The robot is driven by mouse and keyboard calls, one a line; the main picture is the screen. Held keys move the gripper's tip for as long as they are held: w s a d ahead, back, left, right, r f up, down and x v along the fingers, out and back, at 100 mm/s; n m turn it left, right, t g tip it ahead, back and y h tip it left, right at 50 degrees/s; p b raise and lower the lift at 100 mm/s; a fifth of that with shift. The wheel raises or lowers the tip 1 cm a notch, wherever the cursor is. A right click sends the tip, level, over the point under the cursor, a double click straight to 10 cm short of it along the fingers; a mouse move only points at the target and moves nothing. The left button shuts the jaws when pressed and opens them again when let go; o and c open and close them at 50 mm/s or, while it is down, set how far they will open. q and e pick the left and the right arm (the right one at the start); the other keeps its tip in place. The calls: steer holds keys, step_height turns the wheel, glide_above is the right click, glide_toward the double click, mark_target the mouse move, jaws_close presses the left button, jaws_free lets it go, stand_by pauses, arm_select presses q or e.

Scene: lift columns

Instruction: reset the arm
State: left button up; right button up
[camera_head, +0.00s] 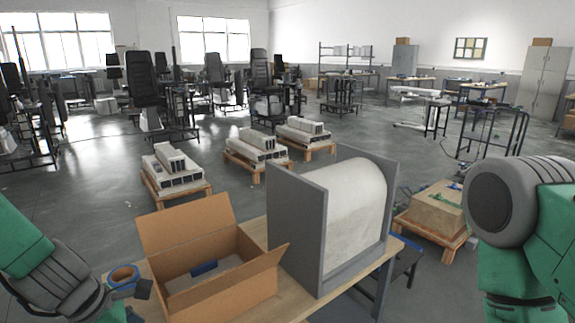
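My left arm comes in at the lower left, green and dark grey. My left gripper (130,287) is at the left of an open cardboard box, low in the picture. A small blue and brown ring-shaped piece (123,274) shows right at this gripper; I cannot tell whether it is held. My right arm is at the right edge, folded up close to the camera, with a large grey joint and green links. Its gripper is out of view.
A wooden table (364,283) holds the open cardboard box (230,291), with a blue item (204,268) inside, and a grey-sided stand with a white roll (356,213). Pallets with stacked parts (174,173) stand on the floor beyond. A loaded pallet (434,213) is near my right arm.

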arm_select(q)
steer(key=s+f+m+g+y+b, duration=0.1)
steer(key=s+f+m+b, duration=0.3)
steer(key=s+f+m, duration=0.6)
steer(key=s+a+f+m+g+y+b, duration=0.1)
steer(key=s+f+m+b, duration=0.4)
steer(key=s+f+m, duration=0.6)
step_height(320, 180, down, 6)
steer(key=m+y, duration=0.1)
steer(key=m, duration=0.3)
steer(key=shift+s+a+f, duration=0.2)
steer(key=shift+s, duration=0.1)
arm_select(e)
step_height(320, 180, down, 10)
steer(key=shift+w, duration=0.35)
arm_select(q)
steer(key=shift+w, duration=0.1)
